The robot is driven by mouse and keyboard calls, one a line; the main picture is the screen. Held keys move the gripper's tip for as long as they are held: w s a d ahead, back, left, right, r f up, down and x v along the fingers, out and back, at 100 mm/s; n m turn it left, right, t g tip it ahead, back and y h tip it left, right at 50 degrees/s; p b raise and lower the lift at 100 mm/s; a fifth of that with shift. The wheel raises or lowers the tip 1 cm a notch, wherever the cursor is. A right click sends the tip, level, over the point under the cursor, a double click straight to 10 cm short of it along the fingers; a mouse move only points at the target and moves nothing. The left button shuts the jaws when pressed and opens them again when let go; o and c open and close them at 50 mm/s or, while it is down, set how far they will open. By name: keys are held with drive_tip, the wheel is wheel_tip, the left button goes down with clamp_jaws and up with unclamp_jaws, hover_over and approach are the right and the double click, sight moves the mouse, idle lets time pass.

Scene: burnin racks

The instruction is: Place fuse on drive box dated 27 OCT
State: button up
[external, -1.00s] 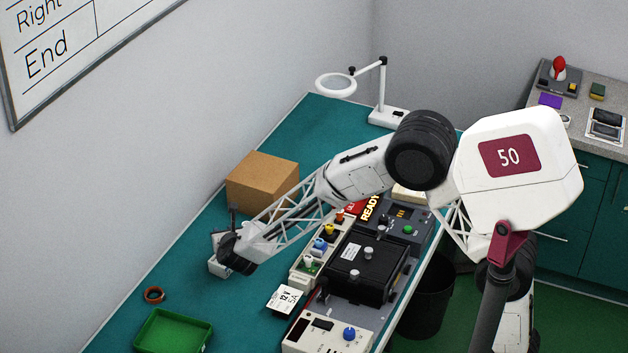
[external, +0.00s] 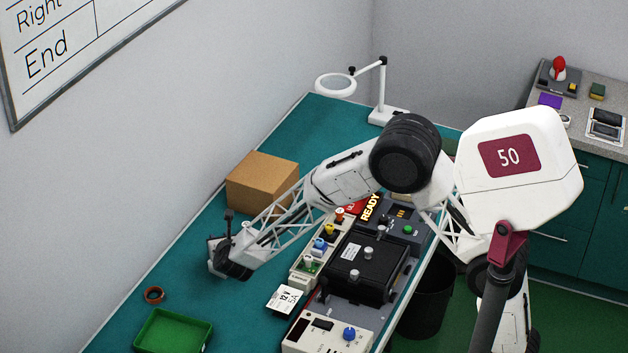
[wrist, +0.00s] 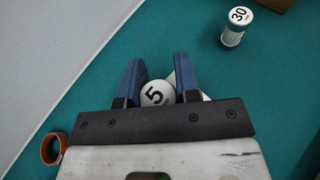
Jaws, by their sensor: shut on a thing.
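My gripper (wrist: 158,62) has two blue fingers. It is shut on a white round-ended fuse marked 5 (wrist: 157,92), between the fingers in the wrist view. A second fuse marked 30 (wrist: 234,28), with a white cap, stands apart at the upper right of the wrist view. In the external view, my gripper (external: 228,264) is low over the left part of the teal bench; its fingertips and the held fuse are hard to make out. I cannot read a 27 OCT date on any box. A white card-like piece with dark print (external: 284,300) lies beside the equipment row.
A black unit with silver knobs (external: 366,268) stands among panels on the bench's right. A cardboard box (external: 262,182) stands behind my forearm. A magnifier lamp (external: 380,90) stands at the back.

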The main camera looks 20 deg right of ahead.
drive_tip(key=shift+f, duration=0.25)
drive_tip(key=o, duration=0.9)
drive_tip(key=shift+r, duration=0.15)
drive_tip(key=shift+v, duration=6)
